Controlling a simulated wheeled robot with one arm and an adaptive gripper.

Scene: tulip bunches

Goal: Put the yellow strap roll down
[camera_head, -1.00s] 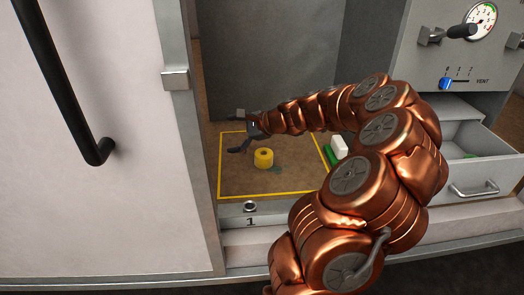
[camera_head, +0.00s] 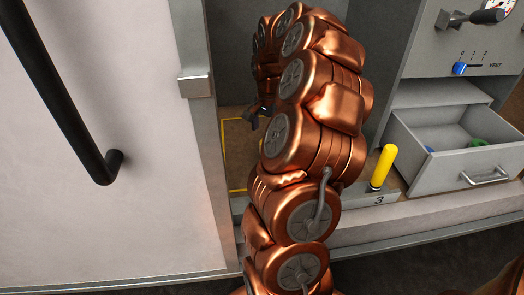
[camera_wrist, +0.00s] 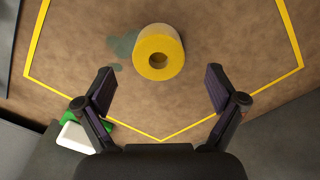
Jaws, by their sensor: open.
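The yellow strap roll (camera_wrist: 158,52) stands on the brown surface inside the yellow outline in the wrist view, its round hole showing. My gripper (camera_wrist: 158,92) is open and empty, with a finger to each side and the roll beyond the fingertips, apart from them. In the head view my copper arm hides the roll, and only a small dark part of my gripper (camera_head: 262,112) shows beside the arm.
A yellow line (camera_wrist: 38,40) bounds the brown surface. A white block and a green item (camera_wrist: 76,136) lie outside it. In the head view, an open drawer (camera_head: 450,165) and a yellow upright handle (camera_head: 383,166) are at right, and a door with a black handle (camera_head: 75,110) at left.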

